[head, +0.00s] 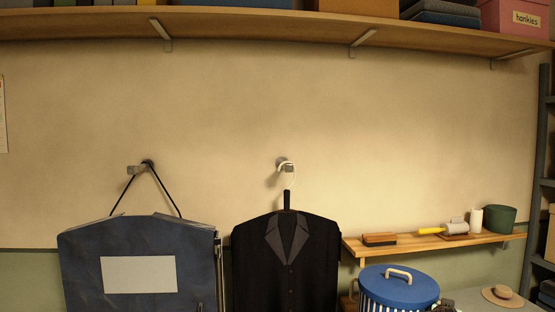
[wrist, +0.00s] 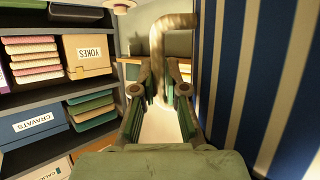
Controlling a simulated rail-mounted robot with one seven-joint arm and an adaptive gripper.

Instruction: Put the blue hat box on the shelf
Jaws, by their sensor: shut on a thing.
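The blue hat box (head: 398,287) shows at the bottom of the head view, upright, with a blue lid, blue-and-white striped sides and a cream handle on top. Its base is out of frame. In the wrist view a striped wall (wrist: 255,80) fills the right side. My gripper (wrist: 160,95) is shut on a cream curved handle (wrist: 158,60) beside that wall. I cannot clearly make out my gripper in the head view. The long wooden shelf (head: 260,30) runs high along the wall, above the box.
A small wooden ledge (head: 410,243) behind the box carries a brush, a roller and a green pot. A black jacket (head: 290,265) and a blue garment bag (head: 90,250) hang to the left. A dark rack (wrist: 30,95) with boxes and folded cloth stands left in the wrist view.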

